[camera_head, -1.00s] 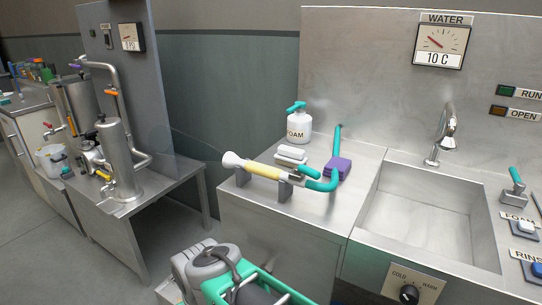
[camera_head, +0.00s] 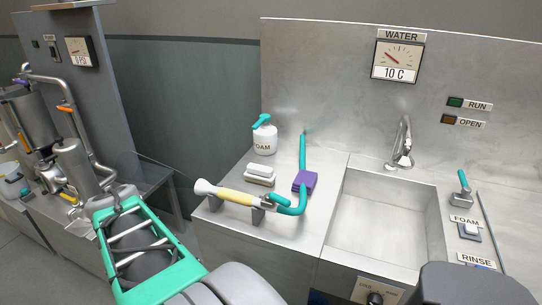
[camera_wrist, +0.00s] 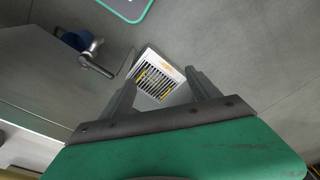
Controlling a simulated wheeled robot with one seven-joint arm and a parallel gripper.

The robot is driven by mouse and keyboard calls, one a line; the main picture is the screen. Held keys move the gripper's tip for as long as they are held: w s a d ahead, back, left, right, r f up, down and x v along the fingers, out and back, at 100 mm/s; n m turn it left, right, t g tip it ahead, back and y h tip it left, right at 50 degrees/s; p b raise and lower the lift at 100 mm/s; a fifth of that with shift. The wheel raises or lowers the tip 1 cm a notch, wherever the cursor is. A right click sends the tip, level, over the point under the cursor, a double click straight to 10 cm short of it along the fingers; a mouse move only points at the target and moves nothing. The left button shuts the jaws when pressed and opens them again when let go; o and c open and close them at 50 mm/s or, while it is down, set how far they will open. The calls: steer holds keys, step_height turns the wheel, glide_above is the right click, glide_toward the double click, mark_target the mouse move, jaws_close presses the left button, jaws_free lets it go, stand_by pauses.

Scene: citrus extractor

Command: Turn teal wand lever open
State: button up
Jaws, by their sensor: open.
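A spray wand (camera_head: 235,196) with a pale nozzle and yellow grip lies on low supports on the steel counter. A curved teal part (camera_head: 292,210) joins its right end and runs up past a purple block (camera_head: 305,181). A separate small teal-handled lever (camera_head: 462,186) stands upright right of the sink. I cannot tell for certain which teal part is the wand lever. My gripper (camera_wrist: 163,88) shows in the wrist view, its two fingers apart and empty, over the floor. It touches none of these teal parts. Its fingers are not clear in the head view.
A foam bottle (camera_head: 264,136) and a white brush-like block (camera_head: 260,174) sit behind the wand. The sink (camera_head: 385,225) and faucet (camera_head: 403,145) are to the right. FOAM and RINSE buttons lie below the lever. A floor grate (camera_wrist: 157,75) shows between my fingers.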

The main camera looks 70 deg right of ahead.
steer(key=o, duration=0.3)
steer(key=s+d+r+m+p, duration=0.3)
steer(key=d+r+p, duration=0.1)
steer(key=d+r, duration=0.2)
steer(key=s+d+r+m+p, duration=0.3)
steer(key=s+d+r+p, duration=0.1)
steer(key=d+r, duration=0.2)
steer(key=shift+d+r+g, duration=0.35)
steer(key=shift+r+g, duration=0.05)
steer(key=s+d+r+m+p, duration=0.1)
steer(key=s+d+r+p, duration=0.1)
steer(key=s, duration=0.1)
steer(key=s+d+r+m+p, duration=0.2)
steer(key=s+d+p, duration=0.1)
steer(key=s, duration=0.1)
steer(key=s+d+r+m+p, duration=0.2)
steer(key=s+d, duration=0.1)
steer(key=shift+s+r+y, duration=0.15)
steer(key=shift+r+y, duration=0.15)
steer(key=r+m+p, duration=0.2)
steer(key=m+p, duration=0.1)
glide_above(278, 197)
steer(key=shift+d+f, duration=0.1)
steer(key=shift+f, duration=0.05)
step_height(278, 197, down, 7)
steer(key=shift+f+p, duration=0.1)
steer(key=shift+p, duration=0.2)
steer(key=shift+f, duration=0.3)
